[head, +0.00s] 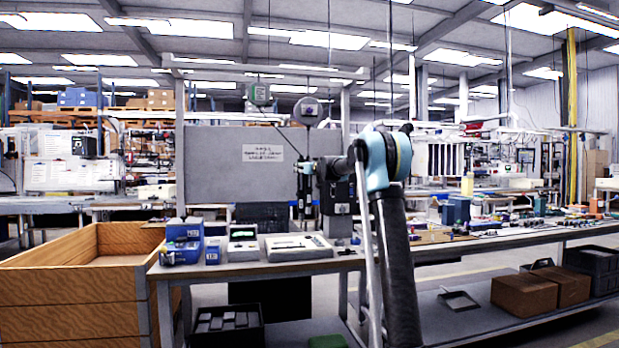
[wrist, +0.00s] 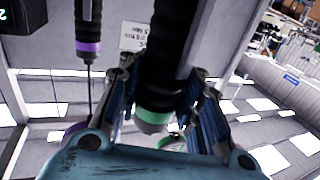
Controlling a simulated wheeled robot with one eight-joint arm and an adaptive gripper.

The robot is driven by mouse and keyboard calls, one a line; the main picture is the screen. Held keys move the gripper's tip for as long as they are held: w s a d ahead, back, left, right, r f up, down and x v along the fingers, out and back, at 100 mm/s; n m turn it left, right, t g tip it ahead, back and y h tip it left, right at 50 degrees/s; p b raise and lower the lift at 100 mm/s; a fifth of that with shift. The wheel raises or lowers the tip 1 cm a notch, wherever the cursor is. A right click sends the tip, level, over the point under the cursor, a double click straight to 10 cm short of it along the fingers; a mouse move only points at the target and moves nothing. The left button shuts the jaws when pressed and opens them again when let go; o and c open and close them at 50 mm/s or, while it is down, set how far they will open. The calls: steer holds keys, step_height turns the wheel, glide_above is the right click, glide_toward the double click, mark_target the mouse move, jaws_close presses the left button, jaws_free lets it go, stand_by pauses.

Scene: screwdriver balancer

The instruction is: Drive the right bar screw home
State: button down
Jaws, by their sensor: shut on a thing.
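In the wrist view my gripper (wrist: 166,98) is shut around a dark screwdriver with a green band (wrist: 160,104); its pale grey end shows between the fingers. A second dark screwdriver with a purple band (wrist: 88,46) is to the left, outside the fingers. In the head view a dark screwdriver (head: 303,187) hangs upright left of my wrist, in front of the grey panel. A pale low fixture (head: 298,247) lies on the bench below. My arm covers part of this area. The bar screws are too small to make out.
A green balancer (head: 260,94) and a grey one with a purple mark (head: 308,111) hang overhead with cords. Blue boxes (head: 184,240) and a small display unit (head: 242,243) stand on the bench left of the fixture. A wooden crate (head: 75,290) stands at the left.

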mark_target(303, 182)
steer(key=shift+a+f, duration=0.2)
steer(key=shift+f, duration=3.85)
steer(key=shift+s+f, duration=0.15)
steer(key=shift+f, duration=2.1)
steer(key=shift+r, duration=3)
steer(key=shift+d, duration=0.1)
